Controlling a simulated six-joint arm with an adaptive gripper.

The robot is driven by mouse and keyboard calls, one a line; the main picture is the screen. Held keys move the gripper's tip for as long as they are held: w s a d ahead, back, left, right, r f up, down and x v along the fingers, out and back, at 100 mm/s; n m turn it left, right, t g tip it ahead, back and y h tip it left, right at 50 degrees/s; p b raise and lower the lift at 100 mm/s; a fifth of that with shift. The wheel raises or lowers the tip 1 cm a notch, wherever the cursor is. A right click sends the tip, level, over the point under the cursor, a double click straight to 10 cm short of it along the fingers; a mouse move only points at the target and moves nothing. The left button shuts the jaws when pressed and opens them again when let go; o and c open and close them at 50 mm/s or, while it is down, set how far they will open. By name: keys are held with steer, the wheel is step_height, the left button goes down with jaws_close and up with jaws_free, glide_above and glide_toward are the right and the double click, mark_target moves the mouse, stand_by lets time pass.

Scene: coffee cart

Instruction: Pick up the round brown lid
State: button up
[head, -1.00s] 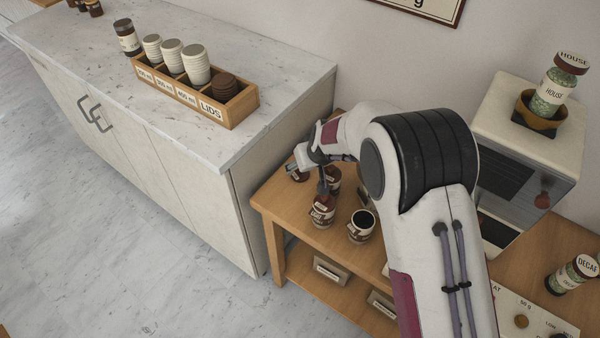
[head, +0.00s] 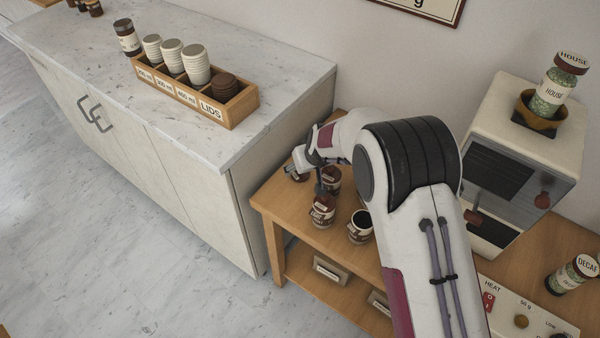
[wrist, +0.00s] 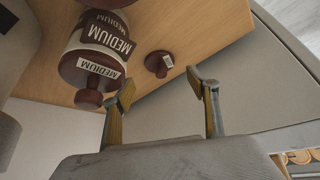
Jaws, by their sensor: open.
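A small round brown lid (wrist: 157,65) with a knob and a pale label lies on the wooden table in the wrist view. In the head view it appears as a small brown piece (head: 298,176), partly hidden by my gripper (head: 308,163). My gripper is open and empty, and its two fingers also show in the wrist view (wrist: 166,92). There the lid lies just beyond the gap between the fingertips, apart from both. A jar labelled MEDIUM (wrist: 97,47), with a brown knobbed lid, stands close to the left finger.
A second lidded jar (head: 322,211) and an open jar with dark contents (head: 361,227) stand on the wooden table (head: 283,209). The counter (head: 262,69) at left holds a wooden cup box (head: 240,104) with a stack of brown discs marked LIDS. A white machine (head: 530,140) stands at right.

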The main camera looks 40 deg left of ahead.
mark_target(301, 176)
stand_by(0.3)
steer(key=shift+a+x, duration=0.25)
steer(key=shift+x, duration=2.25)
steer(key=shift+w+r, duration=0.1)
steer(key=shift+w, duration=0.05)
steer(key=shift+c, duration=0.4)
steer(key=c, duration=1)
